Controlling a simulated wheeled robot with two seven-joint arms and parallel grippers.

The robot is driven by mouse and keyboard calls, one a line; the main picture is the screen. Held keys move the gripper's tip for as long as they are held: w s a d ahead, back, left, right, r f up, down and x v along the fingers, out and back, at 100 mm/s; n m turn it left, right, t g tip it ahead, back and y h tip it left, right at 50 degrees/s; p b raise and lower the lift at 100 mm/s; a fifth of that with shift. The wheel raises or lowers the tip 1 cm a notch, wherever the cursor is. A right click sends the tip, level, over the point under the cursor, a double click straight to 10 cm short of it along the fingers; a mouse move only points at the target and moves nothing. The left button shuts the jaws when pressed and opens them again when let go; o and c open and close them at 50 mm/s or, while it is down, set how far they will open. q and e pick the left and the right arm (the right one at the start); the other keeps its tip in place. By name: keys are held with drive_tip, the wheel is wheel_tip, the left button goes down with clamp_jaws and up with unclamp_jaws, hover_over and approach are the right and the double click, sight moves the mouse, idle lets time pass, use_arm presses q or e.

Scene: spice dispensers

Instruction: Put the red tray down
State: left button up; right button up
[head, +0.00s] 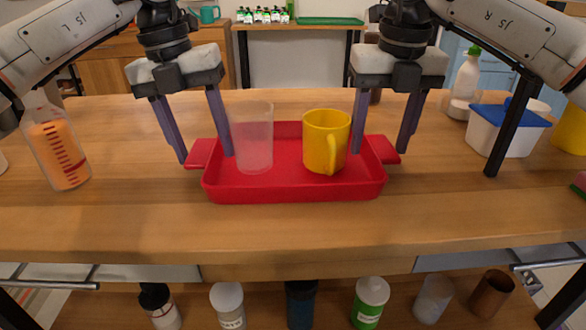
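The red tray (292,189) appears to rest level on the wooden counter, with a handle at each side. A translucent cup (252,140) stands in its left half and a yellow mug (326,142) in its right half, both upright. My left gripper (205,158) has its fingers spread wide at the tray's left handle (199,153). My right gripper (381,153) has its fingers spread wide at the right handle (386,149). Neither gripper visibly pinches its handle; exact finger contact cannot be told.
An orange-filled bottle (58,150) stands at the left. A white tub with a blue lid (503,134) and a white bottle with a green cap (466,85) stand at the right. The counter in front of the tray is clear. Several jars and cups sit on a shelf below.

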use_arm(q)
drive_tip(key=shift+a, duration=0.1)
use_arm(e)
drive_tip(key=shift+d, duration=0.1)
use_arm(q)
drive_tip(key=shift+a+r, duration=0.1)
drive_tip(key=shift+r, duration=0.15)
use_arm(e)
drive_tip(key=shift+d, duration=0.1)
drive_tip(key=shift+r, duration=0.45)
use_arm(q)
wheel_tip(320, 180, up, 11)
drive_tip(key=a, duration=0.1)
drive_tip(key=shift+a+r, duration=0.15)
drive_tip(key=shift+a, duration=0.15)
use_arm(e)
wheel_tip(320, 180, up, 11)
drive_tip(key=s, duration=0.1)
drive_tip(key=shift+s, duration=0.2)
